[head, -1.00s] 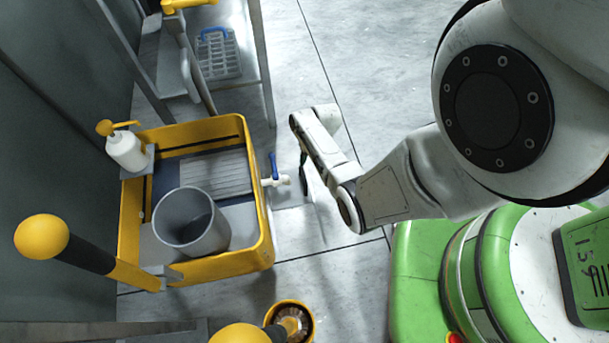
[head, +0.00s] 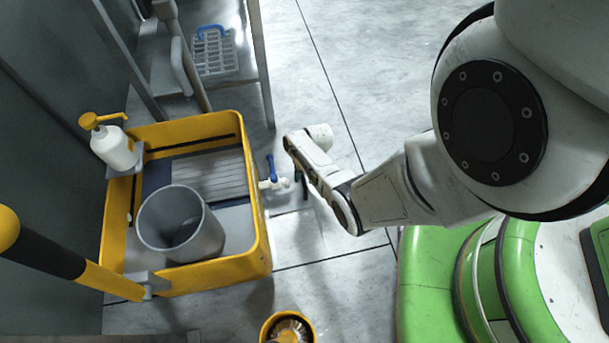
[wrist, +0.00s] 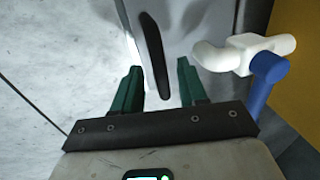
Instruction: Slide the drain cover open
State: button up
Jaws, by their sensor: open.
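A light grey metal plate with a long dark bar or slot (wrist: 155,57), seemingly the drain cover (wrist: 193,20), lies below my gripper in the wrist view. In the head view a grey plate (head: 288,204) shows on the floor beside the yellow tub, partly hidden by my arm. My gripper (wrist: 159,66) is open, its two green fingers apart and empty, with the dark bar or slot lying between and beyond the fingertips. I cannot tell whether they touch it. In the head view my wrist mostly hides the fingers.
A white tap (wrist: 242,52) with a blue lever (wrist: 264,84) is close to the right of my fingers. It projects from the yellow tub (head: 262,235), which holds a grey bucket (head: 205,235). A pump bottle (head: 113,150) stands at its corner. Floor beyond my arm is clear.

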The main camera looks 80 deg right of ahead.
jog(key=shift+c, duration=0.3)
grip_shut()
jog(key=shift+a, duration=0.1)
jog(key=shift+s+a+r+p, duration=0.15)
jog(key=shift+a+p, duration=0.15)
jog(key=shift+p, duration=0.05)
jog(key=s+a+p, duration=0.3)
jog(key=a+p, duration=0.1)
jog(key=a, duration=0.3)
jog(key=s+a+p, duration=0.3)
jog(key=a, duration=0.4)
jog(key=shift+p, duration=0.4)
